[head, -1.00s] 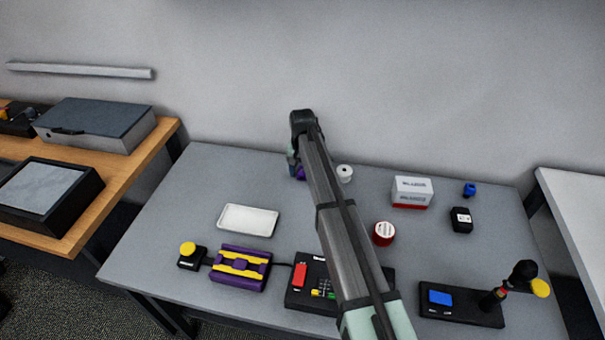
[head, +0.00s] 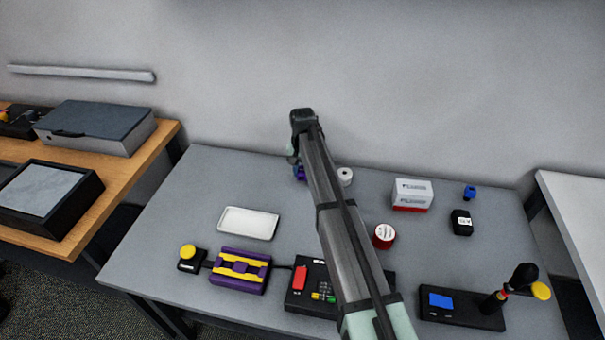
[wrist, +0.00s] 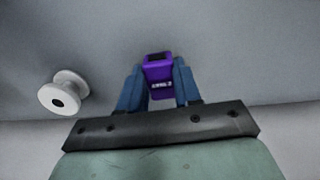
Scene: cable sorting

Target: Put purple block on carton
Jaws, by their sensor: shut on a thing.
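The purple block (wrist: 159,78) sits between the two blue fingers of my gripper (wrist: 159,88) in the wrist view. My gripper is shut on it. In the head view a small part of the purple block (head: 300,173) shows beside my arm, near the back edge of the table; the arm hides most of the gripper. I cannot tell whether the block touches the table. The carton (head: 412,194), a white box with a red lower band, stands at the back right of the table, well to the right of my gripper.
A white spool (head: 345,177) stands just right of my gripper, also in the wrist view (wrist: 63,94). A red-sided round can (head: 383,236), a black box (head: 461,222) and a blue item (head: 469,192) lie around the carton. A white tray (head: 248,223) is at left.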

